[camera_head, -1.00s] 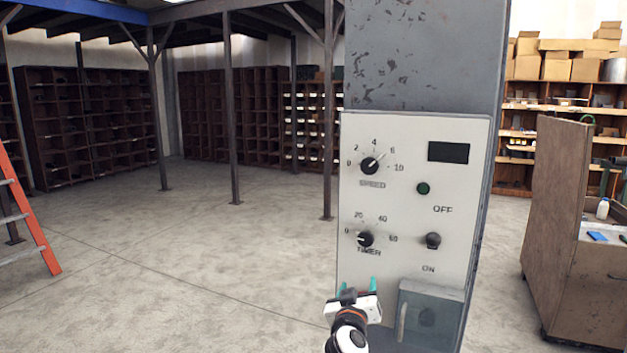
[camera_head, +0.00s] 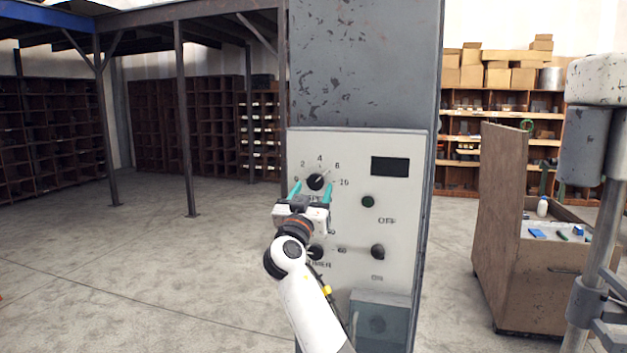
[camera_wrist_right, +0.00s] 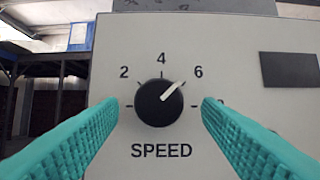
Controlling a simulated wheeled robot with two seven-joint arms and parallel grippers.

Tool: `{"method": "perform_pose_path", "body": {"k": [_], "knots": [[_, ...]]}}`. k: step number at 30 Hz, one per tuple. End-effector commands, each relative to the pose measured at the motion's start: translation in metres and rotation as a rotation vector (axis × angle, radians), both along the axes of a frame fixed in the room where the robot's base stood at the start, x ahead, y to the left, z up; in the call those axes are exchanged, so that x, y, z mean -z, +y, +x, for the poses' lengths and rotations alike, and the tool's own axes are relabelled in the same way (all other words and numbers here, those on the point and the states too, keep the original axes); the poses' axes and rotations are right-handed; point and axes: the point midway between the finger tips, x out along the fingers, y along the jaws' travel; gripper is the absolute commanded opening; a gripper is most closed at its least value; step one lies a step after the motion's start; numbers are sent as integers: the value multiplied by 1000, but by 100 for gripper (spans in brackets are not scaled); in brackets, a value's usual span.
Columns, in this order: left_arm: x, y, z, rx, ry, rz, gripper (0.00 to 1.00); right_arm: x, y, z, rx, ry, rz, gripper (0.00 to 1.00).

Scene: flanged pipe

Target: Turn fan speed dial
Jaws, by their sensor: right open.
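The speed dial (camera_head: 316,182) is a black knob with a white pointer line on the white control panel (camera_head: 400,235). In the right wrist view the dial (camera_wrist_right: 159,102) sits above the word SPEED, and its line points up and right, near the 6 mark. My right gripper (camera_head: 311,190) is open, with teal fingers on both sides of the dial. In the right wrist view there are gaps between both fingertips and the knob, so they appear not to touch it. My left gripper is not in view.
Below is the timer dial (camera_head: 316,252), partly hidden by my right arm. A grey box (camera_head: 379,318) juts out at the bottom. A wooden cabinet (camera_head: 525,285) stands right.

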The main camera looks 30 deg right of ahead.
Motion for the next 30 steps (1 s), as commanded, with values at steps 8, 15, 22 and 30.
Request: {"method": "perform_pose_path", "body": {"k": [8,15,22,30], "knots": [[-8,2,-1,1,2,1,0,-8,-15,13,-1,0,0,59],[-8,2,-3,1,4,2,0,-7,-15,13,-1,0,0,59],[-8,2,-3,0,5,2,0,-7,-15,13,-2,1,0,23],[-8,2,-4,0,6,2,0,-8,-15,13,-2,13,-11,15]]}}
